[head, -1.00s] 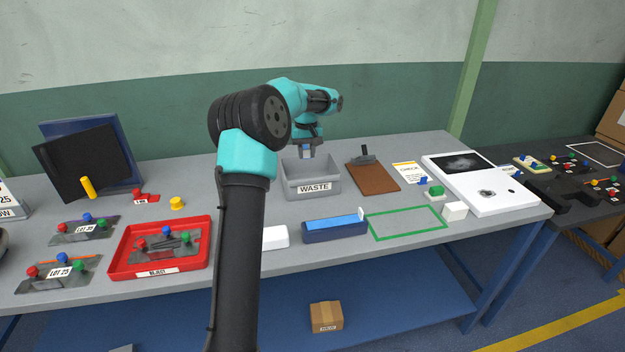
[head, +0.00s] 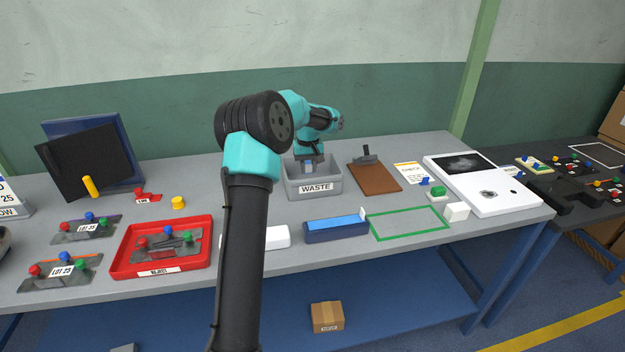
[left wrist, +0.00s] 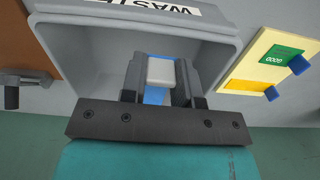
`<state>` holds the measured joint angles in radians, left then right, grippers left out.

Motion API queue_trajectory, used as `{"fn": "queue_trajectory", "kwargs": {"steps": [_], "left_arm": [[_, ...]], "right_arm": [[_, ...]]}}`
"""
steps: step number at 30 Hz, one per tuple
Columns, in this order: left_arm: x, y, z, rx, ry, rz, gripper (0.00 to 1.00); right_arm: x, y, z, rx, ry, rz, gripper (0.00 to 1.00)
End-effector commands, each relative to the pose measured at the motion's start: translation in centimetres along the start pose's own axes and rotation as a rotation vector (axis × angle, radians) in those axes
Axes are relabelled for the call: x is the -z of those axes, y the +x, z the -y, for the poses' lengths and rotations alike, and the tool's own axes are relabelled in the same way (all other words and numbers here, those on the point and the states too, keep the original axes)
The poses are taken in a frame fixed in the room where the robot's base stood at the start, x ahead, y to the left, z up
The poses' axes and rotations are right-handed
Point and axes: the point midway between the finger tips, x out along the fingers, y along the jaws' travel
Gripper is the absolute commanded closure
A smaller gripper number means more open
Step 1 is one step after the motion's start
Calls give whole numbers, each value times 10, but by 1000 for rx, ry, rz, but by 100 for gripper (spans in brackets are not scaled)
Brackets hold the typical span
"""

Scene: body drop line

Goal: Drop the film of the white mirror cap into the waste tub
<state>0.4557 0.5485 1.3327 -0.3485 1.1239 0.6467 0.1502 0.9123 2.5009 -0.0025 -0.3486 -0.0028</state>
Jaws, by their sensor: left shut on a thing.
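My left gripper (head: 308,167) reaches down into the opening of the grey waste tub (head: 298,192), which bears a WASTE label. In the left wrist view the gripper (left wrist: 160,82) is shut on the film (left wrist: 156,96), a small blue piece with a pale whitish part between the fingers. The tub's inner wall (left wrist: 78,55) surrounds the fingertips there. A white piece (head: 277,237), perhaps the mirror cap, lies on the bench, partly hidden behind my left arm. My right gripper is not in view.
A brown clipboard (head: 375,178) lies right of the tub. In front stand a blue block with a light-blue top (head: 337,232) and a green outlined area (head: 408,237). A red reject tray (head: 118,262) is at the left. A white panel (head: 500,195) is at the right.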

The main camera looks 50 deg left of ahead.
Motion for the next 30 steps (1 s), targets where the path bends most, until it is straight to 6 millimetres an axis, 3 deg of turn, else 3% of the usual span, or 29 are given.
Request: {"fn": "queue_trajectory", "kwargs": {"steps": [10,22,30], "left_arm": [[0,0,0,0,0,0,42],[0,-9,0,0,0,-1,42],[0,-50,-1,-2,0,-4,42]], "right_arm": [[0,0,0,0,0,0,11],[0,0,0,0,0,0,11],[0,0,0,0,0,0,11]]}}
